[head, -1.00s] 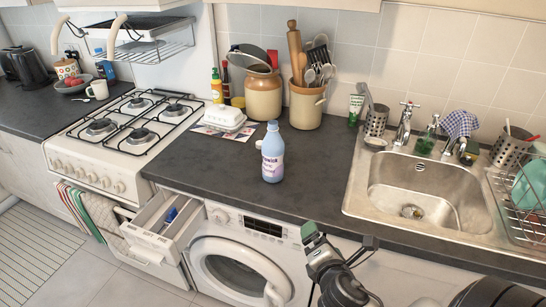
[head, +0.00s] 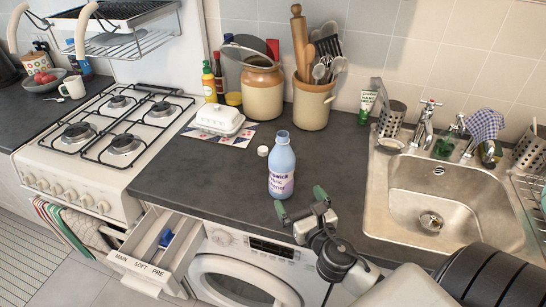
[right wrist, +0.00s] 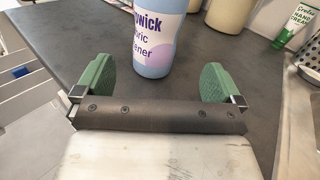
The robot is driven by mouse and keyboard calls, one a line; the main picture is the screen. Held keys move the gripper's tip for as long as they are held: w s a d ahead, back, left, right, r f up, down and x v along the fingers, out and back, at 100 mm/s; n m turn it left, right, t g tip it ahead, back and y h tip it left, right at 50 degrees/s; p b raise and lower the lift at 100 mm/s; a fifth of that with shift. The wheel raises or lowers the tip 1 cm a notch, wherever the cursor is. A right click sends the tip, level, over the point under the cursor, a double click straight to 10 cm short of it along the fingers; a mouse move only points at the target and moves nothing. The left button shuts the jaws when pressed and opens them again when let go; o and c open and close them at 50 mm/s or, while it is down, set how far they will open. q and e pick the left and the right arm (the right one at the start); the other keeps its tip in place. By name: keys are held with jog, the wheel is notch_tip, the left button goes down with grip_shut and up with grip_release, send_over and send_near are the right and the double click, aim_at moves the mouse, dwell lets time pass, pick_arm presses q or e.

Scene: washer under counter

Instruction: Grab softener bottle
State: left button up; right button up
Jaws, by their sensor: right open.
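The softener bottle (head: 282,166) is light blue with a white and purple label and stands upright on the dark counter, its top uncapped. A small white cap (head: 263,151) lies beside it. My right gripper (head: 301,199) is open and empty at the counter's front edge, just in front of the bottle. In the right wrist view the bottle (right wrist: 157,38) stands ahead, between the lines of the two green fingers (right wrist: 157,82) but beyond their tips. Its top is cut off there. My left gripper is not in view.
The washer's detergent drawer (head: 155,258) is pulled out below the counter. The sink (head: 445,200) is to the right. A butter dish (head: 219,120), an open jar (head: 262,92) and a utensil pot (head: 312,105) stand behind the bottle. The counter left of the bottle is clear.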

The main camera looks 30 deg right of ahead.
aim_at(286, 179)
jog(key=shift+w+d+r+p, duration=0.1)
jog(key=shift+w+r+p, duration=0.1)
jog(key=shift+w, duration=0.4)
jog(key=shift+w+d+r+p, duration=0.1)
jog(key=shift+w+p, duration=0.05)
jog(key=shift+w, duration=0.4)
jog(key=shift+w+d, duration=0.1)
jog(key=shift+w, duration=1)
jog(key=w, duration=0.1)
jog(key=w+p, duration=0.1)
jog(key=w, duration=0.1)
jog(key=w+p, duration=0.1)
jog(key=shift+w+d+r, duration=0.2)
jog(key=shift+w+r, duration=0.05)
jog(key=shift+r, duration=0.05)
jog(key=shift+w+d+f, duration=0.1)
jog(key=shift+w+f, duration=0.05)
jog(key=shift+w, duration=0.4)
jog(key=c, duration=0.4)
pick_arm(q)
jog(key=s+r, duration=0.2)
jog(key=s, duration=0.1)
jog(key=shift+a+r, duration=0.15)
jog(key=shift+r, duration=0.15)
pick_arm(e)
jog(key=c, duration=1)
